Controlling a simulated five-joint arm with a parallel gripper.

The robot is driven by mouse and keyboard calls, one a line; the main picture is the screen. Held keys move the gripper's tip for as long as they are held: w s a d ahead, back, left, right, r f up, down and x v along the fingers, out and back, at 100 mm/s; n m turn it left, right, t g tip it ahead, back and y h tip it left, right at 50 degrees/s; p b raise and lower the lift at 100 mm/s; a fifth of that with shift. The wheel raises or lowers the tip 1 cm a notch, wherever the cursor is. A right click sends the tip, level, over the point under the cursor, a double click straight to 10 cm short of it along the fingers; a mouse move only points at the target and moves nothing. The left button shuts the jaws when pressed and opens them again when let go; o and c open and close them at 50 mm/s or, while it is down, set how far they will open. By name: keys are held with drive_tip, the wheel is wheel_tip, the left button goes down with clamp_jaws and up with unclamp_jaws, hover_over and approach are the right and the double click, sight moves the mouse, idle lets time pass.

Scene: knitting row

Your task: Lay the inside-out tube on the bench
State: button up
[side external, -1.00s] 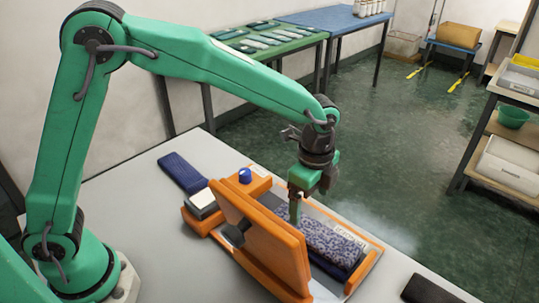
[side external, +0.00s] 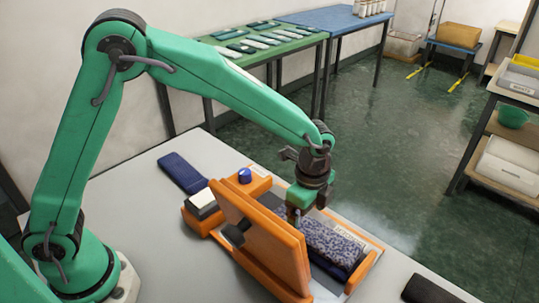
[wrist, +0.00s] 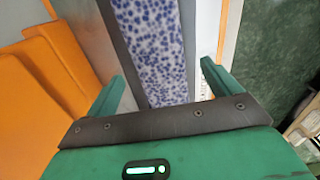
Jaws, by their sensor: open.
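The speckled blue-and-white tube (side external: 333,243) lies lengthwise in the orange fixture (side external: 262,243), beside its raised orange lid, on a dark strip. I take this to be the inside-out tube. In the wrist view the tube (wrist: 150,45) runs up the middle. My gripper (side external: 293,213) is at the tube's far left end, low down. Its jaws (wrist: 163,72) are open, with one green finger on each side of the tube. Whether the fingers touch it is not clear. The grey bench (side external: 150,245) spreads around the fixture.
A folded navy piece (side external: 183,173) lies on the bench left of the fixture. A blue knob (side external: 244,175) and a white-topped block (side external: 202,202) are at the fixture's back end. A dark roll (side external: 432,290) lies at front right. Bare bench shows at front left.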

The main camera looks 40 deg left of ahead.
drive_tip(key=shift+f, duration=1.45)
drive_tip(key=c, duration=1.1)
